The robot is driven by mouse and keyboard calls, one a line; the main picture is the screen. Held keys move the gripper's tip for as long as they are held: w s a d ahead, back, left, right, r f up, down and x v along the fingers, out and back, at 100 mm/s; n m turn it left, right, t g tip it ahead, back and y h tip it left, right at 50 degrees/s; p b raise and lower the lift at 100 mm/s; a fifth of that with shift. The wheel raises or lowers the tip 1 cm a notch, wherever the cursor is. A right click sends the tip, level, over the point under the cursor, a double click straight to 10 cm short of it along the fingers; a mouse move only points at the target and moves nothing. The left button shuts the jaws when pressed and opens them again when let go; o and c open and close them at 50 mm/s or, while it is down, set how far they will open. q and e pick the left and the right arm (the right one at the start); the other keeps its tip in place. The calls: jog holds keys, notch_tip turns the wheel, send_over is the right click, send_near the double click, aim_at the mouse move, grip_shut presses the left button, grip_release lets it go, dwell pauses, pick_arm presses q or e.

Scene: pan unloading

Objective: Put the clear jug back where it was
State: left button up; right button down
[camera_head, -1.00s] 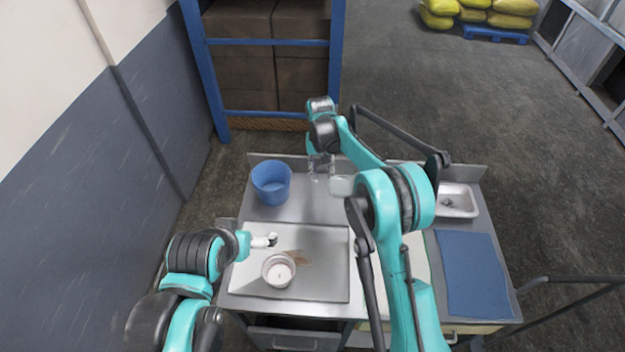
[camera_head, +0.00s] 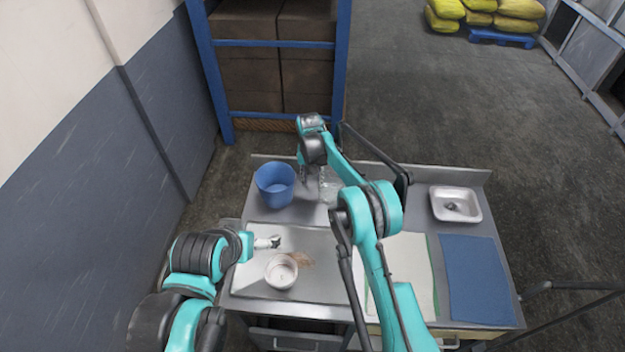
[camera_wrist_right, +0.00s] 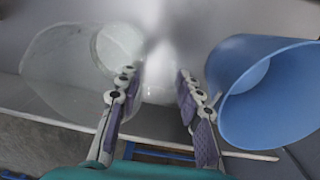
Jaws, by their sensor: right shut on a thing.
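The clear jug (camera_head: 328,186) is at the back of the worktop, partly hidden behind my right arm. In the right wrist view the jug (camera_wrist_right: 62,70) is on the left, its see-through wall beside my left-hand finger. My right gripper (camera_head: 308,180) points down between the jug and a blue bucket. In the wrist view its fingers (camera_wrist_right: 158,90) stand apart, shut on the jug; the gripped part is see-through and hard to make out. My left gripper (camera_head: 275,242) hangs over the shallow metal tray, too small to tell open or shut.
The blue bucket (camera_head: 275,184) stands close left of my right gripper. A white round bowl (camera_head: 281,271) sits in the metal tray (camera_head: 325,285) beside a brown stain. A white board (camera_head: 408,270), a blue mat (camera_head: 474,280) and a small white tray (camera_head: 455,191) lie to the right.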

jog(key=shift+f, duration=0.1)
jog(key=c, duration=1)
grip_release()
